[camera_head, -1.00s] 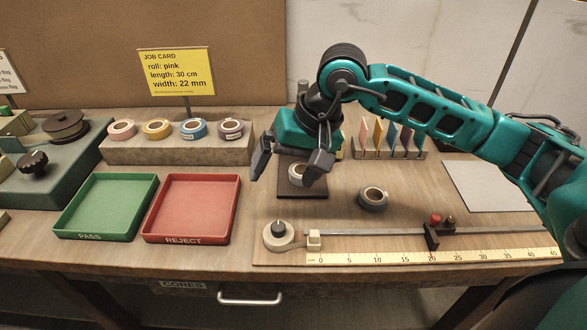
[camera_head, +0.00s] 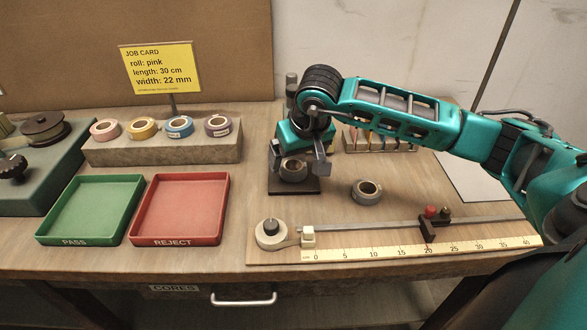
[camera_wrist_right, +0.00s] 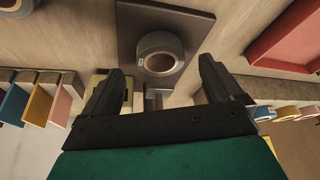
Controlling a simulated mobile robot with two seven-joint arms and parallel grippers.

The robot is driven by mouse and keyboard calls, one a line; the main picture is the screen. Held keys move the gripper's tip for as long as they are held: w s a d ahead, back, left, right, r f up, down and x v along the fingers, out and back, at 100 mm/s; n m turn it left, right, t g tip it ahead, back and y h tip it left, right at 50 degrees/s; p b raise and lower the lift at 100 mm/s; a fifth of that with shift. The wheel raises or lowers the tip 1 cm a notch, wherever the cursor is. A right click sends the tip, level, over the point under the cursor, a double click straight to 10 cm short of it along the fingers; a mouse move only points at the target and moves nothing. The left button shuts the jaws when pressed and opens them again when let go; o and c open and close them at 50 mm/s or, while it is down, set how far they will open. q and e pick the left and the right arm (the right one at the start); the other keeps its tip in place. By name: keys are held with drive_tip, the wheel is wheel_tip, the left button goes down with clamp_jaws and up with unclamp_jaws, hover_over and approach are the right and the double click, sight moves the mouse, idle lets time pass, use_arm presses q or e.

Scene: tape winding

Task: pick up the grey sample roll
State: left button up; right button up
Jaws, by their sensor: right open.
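A grey roll (camera_head: 292,172) with a pale core sits on a dark square plate on the bench. In the right wrist view this roll (camera_wrist_right: 160,54) lies flat on the plate, ahead of and between the fingertips. My right gripper (camera_head: 298,163) is open just above it, one finger to each side, with nothing held; its fingers also show in the wrist view (camera_wrist_right: 162,72). A second greyish roll (camera_head: 366,192) lies on the bench to the right, outside the gripper. My left gripper is out of view.
Green (camera_head: 60,238) and red (camera_head: 150,232) trays lie left. Coloured rolls sit on a block (camera_head: 160,150) behind them. A rack of coloured cards (camera_head: 400,146) stands back right.

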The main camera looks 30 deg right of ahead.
drive_tip(key=shift+x, duration=1.45)
drive_tip(key=shift+c, duration=0.3)
drive_tip(key=c, duration=1)
